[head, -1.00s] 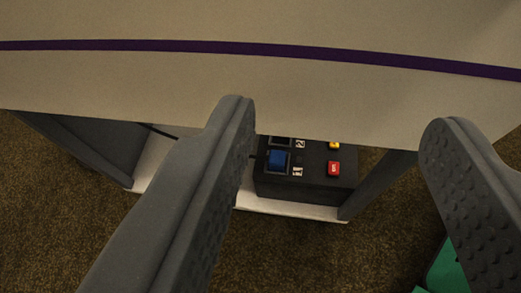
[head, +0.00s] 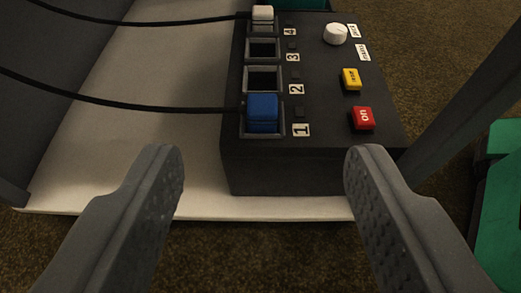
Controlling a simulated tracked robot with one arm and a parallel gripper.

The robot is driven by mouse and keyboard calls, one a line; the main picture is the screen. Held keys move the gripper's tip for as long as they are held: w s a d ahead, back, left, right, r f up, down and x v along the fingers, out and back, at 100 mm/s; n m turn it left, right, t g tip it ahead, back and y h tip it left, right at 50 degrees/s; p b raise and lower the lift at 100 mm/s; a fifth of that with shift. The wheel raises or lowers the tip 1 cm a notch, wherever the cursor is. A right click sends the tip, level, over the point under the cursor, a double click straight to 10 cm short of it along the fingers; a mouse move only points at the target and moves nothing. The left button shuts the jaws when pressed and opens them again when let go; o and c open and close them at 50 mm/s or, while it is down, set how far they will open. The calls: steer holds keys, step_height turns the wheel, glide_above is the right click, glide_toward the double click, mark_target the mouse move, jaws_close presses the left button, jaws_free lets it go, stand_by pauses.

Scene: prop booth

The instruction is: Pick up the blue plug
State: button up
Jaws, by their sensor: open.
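The blue plug (head: 262,113) sits in the socket beside label 1 on a dark grey box (head: 290,172), with a black cable (head: 120,103) running from it to the left. My gripper (head: 265,165) is open and empty. Its two fingers are apart at the near side of the box, one to the left and one to the right, and the plug shows between and beyond them. The fingers do not appear to touch the plug. The part of the plug inside the socket is hidden.
A white plug (head: 263,14) sits by label 4; sockets 2 and 3 are empty. A red button (head: 363,118), yellow button (head: 351,79) and white knob (head: 335,34) are on the right. The box stands on a white shelf (head: 110,130). A dark post (head: 470,85) and green object (head: 500,200) are right.

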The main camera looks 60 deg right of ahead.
steer(key=b, duration=0.4)
glide_toward(262, 114)
steer(key=shift+b+x, duration=1.55)
steer(key=shift+x, duration=3.1)
steer(key=c, duration=1.1)
